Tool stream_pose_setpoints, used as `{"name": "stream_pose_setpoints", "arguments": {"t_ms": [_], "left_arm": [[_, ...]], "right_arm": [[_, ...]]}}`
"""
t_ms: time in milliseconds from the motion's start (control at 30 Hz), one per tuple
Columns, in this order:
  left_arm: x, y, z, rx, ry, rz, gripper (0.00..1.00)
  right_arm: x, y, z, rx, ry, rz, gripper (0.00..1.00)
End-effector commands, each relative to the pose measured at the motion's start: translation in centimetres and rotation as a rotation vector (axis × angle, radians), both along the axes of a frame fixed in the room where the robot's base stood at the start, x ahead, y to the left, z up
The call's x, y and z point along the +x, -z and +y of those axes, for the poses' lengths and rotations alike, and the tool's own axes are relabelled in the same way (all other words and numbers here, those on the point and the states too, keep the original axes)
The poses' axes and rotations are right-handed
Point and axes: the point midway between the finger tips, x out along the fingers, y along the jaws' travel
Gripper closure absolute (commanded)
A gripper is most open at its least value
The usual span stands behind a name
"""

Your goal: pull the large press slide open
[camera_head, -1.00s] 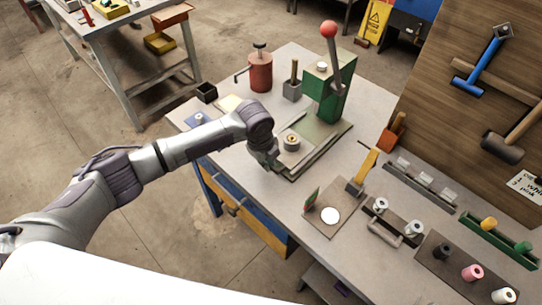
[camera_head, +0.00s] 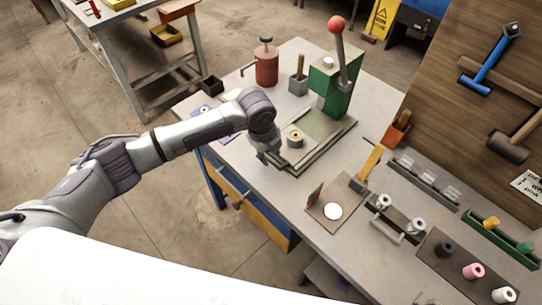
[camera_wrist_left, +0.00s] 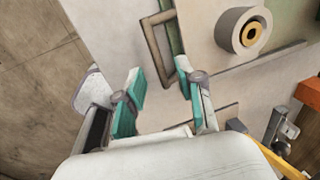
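The green press (camera_head: 330,85), with a red-knobbed lever, stands at the back of the bench. Its slide (camera_head: 322,143) is a flat plate at its foot, carrying a grey ring-shaped part with a yellow centre (camera_head: 295,138). In the left wrist view, a brownish rectangular loop handle (camera_wrist_left: 152,45) sits beside the plate, and the ring part (camera_wrist_left: 243,30) shows at upper right. My left gripper (camera_head: 272,162) is low at the slide's near end. In the wrist view it (camera_wrist_left: 162,100) is open, with teal pads apart. The handle lies ahead of the fingertips, with no clear contact. My right gripper is not in view.
A red canister (camera_head: 266,65) and a grey block with a wooden handle (camera_head: 298,83) stand left of the press. A yellow-handled tool (camera_head: 370,162), a small plate with a white disc (camera_head: 333,211) and part racks (camera_head: 423,178) lie to the right. Floor is open left of the bench.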

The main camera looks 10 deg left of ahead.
Motion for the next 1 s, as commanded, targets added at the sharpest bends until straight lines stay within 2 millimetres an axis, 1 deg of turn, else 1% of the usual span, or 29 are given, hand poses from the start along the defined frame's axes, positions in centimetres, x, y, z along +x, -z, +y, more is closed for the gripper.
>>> {"name": "stream_pose_setpoints", "arguments": {"t_ms": [33, 200, 300, 400, 500, 600, 1000], "left_arm": [[0.0, -1.3, 0.2, -0.001, 0.000, -0.005, 0.63], [-0.7, -4.9, 0.6, -0.001, 0.001, -0.005, 0.63], [-1.0, -6.7, 0.8, 0.000, 0.001, -0.005, 0.63], [-1.2, -8.1, 0.9, -0.001, 0.000, -0.003, 0.63], [-1.4, -8.9, 1.0, 0.000, 0.000, -0.002, 0.63], [-1.5, -9.3, 1.1, 0.000, 0.000, -0.001, 0.63], [-1.5, -9.3, 1.1, -0.001, 0.000, -0.001, 0.63]], "right_arm": [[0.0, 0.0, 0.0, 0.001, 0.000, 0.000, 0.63], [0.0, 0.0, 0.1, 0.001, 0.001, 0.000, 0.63], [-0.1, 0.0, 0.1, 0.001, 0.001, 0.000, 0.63], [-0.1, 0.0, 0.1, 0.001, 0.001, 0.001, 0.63], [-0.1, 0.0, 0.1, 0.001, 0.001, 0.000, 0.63], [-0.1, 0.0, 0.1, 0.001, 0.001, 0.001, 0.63], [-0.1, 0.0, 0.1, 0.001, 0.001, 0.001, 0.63]]}}
